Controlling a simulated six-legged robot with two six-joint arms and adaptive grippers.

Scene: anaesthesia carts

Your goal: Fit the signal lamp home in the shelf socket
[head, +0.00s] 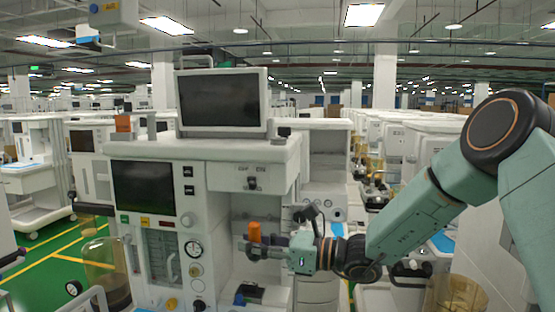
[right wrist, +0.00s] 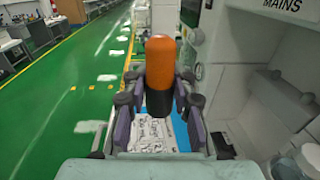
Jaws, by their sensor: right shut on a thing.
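The signal lamp, an orange rounded cap on a black base, stands roughly upright in my right gripper. In the right wrist view the lamp (right wrist: 160,62) is between the two fingers of the gripper (right wrist: 160,108), which is shut on its black base. In the head view the orange cap (head: 254,231) rises above the right gripper (head: 256,248), in front of the open bay of the near anaesthesia cart (head: 245,150). I cannot make out the shelf socket for certain in either view.
A dark block with a blue part (head: 248,293) sits low in the cart's bay, below the gripper. Other carts crowd the right; green floor (right wrist: 60,110) is open at left.

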